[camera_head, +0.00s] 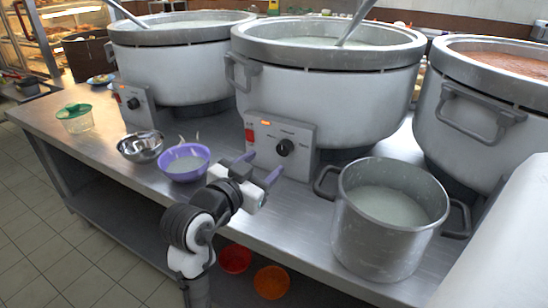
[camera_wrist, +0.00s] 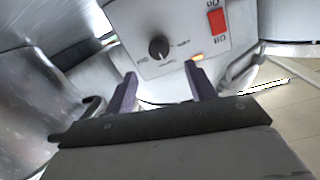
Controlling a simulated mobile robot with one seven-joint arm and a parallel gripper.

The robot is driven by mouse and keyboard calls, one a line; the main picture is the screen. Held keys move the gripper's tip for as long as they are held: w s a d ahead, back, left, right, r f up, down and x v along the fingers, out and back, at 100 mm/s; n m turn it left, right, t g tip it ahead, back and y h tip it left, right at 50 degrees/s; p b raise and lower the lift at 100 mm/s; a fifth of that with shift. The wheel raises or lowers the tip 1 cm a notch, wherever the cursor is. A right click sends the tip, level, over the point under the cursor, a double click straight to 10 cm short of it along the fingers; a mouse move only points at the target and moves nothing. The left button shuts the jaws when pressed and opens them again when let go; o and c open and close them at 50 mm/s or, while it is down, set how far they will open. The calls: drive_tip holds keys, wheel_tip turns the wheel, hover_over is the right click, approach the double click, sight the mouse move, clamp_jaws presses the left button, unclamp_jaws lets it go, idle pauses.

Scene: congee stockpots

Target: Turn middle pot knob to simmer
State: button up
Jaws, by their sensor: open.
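The middle pot (camera_head: 325,95) is a large white and steel stockpot with a grey control box (camera_head: 298,140) on its front. A black round knob (camera_head: 285,147) sits on that box, beside a red switch (camera_head: 249,134). In the wrist view the knob (camera_wrist: 158,47) is above and between the fingertips, with the red switch (camera_wrist: 217,21) to its right. My gripper (camera_head: 257,168) has purple fingers, open and empty, pointing at the box. In the wrist view my gripper (camera_wrist: 160,78) is apart from the knob. The dial lettering is too small to read surely.
A steel pot (camera_head: 375,262) with handles stands right of my gripper on the counter. A purple bowl (camera_head: 184,175), a metal bowl (camera_head: 140,147) and a green-rimmed container (camera_head: 75,120) are to the left. Left (camera_head: 180,80) and right (camera_head: 465,150) stockpots flank the middle one.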

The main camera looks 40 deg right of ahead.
drive_tip(key=v, duration=0.6)
idle(0.3)
